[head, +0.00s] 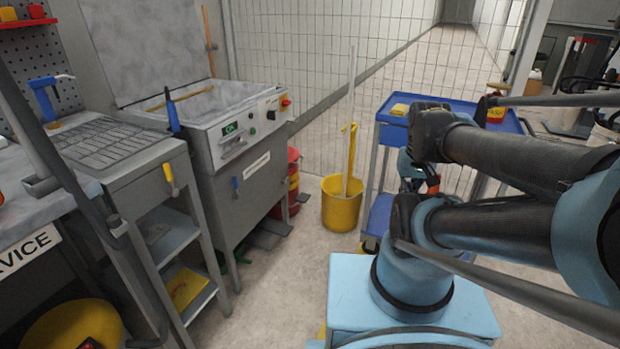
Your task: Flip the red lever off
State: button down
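A small red lever or knob (285,102) sits on a yellow plate at the right end of the control panel on the grey roller coater (240,160). It is small in the head view, and its exact position cannot be read. My arm is folded at the right, well apart from the machine. The end of my arm, with my gripper (409,178), hangs down beside my arm's lower joint. It is dark and partly hidden, so its fingers cannot be made out. Nothing of it touches the lever.
The panel also has a green display (230,129). A yellow bucket (341,208) with a pole and a red bin (292,180) stand right of the machine. A blue cart (382,215) stands behind my arm. A grey side table (150,159) is left. Floor in front is clear.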

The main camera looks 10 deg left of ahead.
aim_at(284, 181)
jog(key=k, duration=1.1)
jog(key=u, duration=0.55)
jog(key=i, duration=1)
